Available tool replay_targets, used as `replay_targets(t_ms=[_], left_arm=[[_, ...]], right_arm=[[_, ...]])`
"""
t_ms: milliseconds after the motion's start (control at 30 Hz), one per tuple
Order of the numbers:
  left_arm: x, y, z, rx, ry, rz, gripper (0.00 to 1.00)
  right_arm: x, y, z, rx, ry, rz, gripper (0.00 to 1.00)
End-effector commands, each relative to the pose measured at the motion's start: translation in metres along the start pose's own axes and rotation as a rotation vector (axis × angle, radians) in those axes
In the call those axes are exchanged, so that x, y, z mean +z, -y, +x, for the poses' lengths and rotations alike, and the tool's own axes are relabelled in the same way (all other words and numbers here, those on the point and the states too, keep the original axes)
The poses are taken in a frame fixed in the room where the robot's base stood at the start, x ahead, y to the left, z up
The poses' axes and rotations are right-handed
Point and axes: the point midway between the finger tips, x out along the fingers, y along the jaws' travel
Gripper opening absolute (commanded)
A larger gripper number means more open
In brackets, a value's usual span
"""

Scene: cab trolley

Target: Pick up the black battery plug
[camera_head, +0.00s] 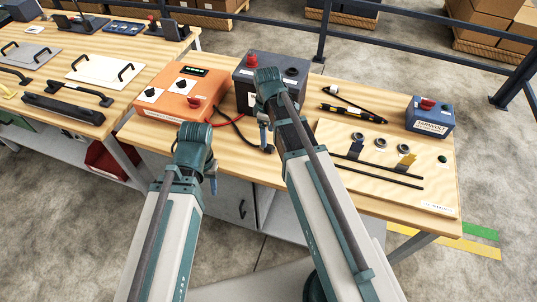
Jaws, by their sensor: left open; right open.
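The black battery plug appears to be the small dark piece (267,149) near the table's front edge, at the end of a red and a black cable. The cables run from the orange box (181,98) with dials and a red button. My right gripper (264,134) is open, just above and beside the plug, and partly hides the area around it. I cannot tell whether it touches the plug. My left gripper (213,184) is open and empty, lower left of the plug, in front of the table edge.
A dark box (270,68) with a red knob stands behind my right arm. A wooden board (438,180) with rings, rods and clips lies to the right. A blue box (429,117) stands at the far right. A second table (52,62) with handled plates is at the left.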

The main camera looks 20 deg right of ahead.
Motion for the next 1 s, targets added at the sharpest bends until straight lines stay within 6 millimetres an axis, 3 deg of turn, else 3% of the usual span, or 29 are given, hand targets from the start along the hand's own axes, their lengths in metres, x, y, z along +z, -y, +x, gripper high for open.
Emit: replay_targets(t_ms=[33,367,800,1000], left_arm=[[-0.001,-0.001,0.012,0.0,0.0,0.0,0.5],[-0.001,-0.002,0.016,0.0,0.0,0.0,0.5],[-0.004,-0.006,0.063,0.0,0.0,0.0,0.5],[-0.004,-0.006,0.067,0.0,0.0,0.0,0.5]], right_arm=[[0.0,0.0,0.012,0.0,0.0,0.0,0.77],[0.0,0.0,0.016,0.0,0.0,0.0,0.77],[0.005,0.003,0.063,0.0,0.0,0.0,0.77],[0.005,0.003,0.067,0.0,0.0,0.0,0.77]])
